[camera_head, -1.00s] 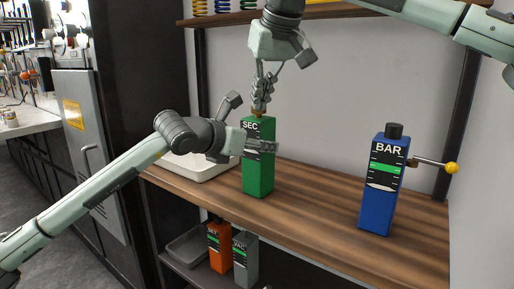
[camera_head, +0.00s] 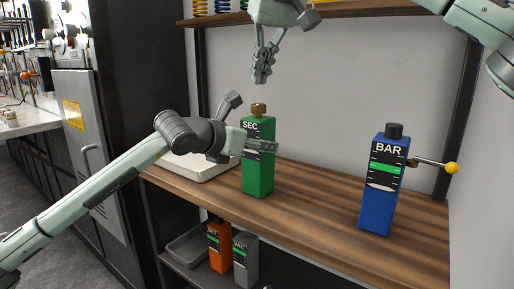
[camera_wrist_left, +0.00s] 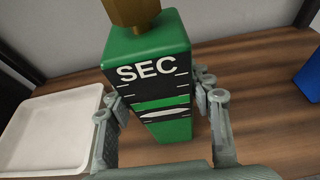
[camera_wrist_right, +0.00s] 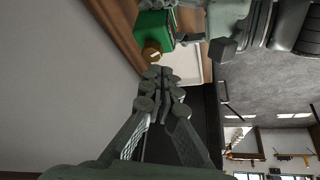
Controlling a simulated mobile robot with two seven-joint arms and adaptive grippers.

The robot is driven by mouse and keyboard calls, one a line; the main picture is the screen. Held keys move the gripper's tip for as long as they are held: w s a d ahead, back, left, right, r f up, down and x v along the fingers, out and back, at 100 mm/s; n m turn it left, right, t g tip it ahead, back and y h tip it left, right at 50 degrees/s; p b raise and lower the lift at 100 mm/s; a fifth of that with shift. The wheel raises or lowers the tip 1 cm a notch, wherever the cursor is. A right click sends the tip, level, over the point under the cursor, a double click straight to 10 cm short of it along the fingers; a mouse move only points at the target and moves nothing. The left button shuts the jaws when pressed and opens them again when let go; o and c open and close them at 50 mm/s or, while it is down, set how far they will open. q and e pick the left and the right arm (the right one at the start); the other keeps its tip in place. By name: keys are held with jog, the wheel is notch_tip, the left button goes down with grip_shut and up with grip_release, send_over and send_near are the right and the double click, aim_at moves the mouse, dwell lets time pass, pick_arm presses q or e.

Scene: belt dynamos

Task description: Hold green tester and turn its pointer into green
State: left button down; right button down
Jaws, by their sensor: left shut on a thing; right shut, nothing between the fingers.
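The green tester (camera_head: 258,178), marked SEC, stands upright on the wooden shelf with a brass knob (camera_head: 259,109) on top. My left gripper (camera_head: 262,147) is shut on its sides; the left wrist view shows one finger on each side of the tester (camera_wrist_left: 150,52). There, the white pointer (camera_wrist_left: 163,114) on the black scale appears just below a thin green band (camera_wrist_left: 164,102), apart from it. My right gripper (camera_head: 262,72) is shut and empty, above the knob and apart from it. The right wrist view shows the knob (camera_wrist_right: 152,52) beyond its closed fingers (camera_wrist_right: 160,82).
A blue BAR tester (camera_head: 378,210) with a yellow-ended lever (camera_head: 452,168) stands at the right. A white tray (camera_head: 205,170) lies behind my left gripper. Orange (camera_head: 220,240) and grey (camera_head: 245,262) testers stand on the lower shelf. Wood between green and blue testers is clear.

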aim_at(264, 113)
jog(key=shift+r, duration=0.15)
jog(key=shift+w+d+f, duration=0.15)
jog(key=shift+d+f, duration=0.3)
jog(key=shift+f, duration=0.55)
jog(key=shift+w+d+f, duration=0.1)
jog(key=shift+d+f, duration=0.3)
jog(key=shift+f, duration=0.65)
jog(key=shift+w+d+f, duration=0.15)
jog(key=shift+d+f, duration=0.3)
jog(key=shift+f, duration=0.55)
jog(key=shift+w+a, duration=0.4)
jog(key=shift+a, duration=0.05)
jog(key=shift+s+a, duration=0.15)
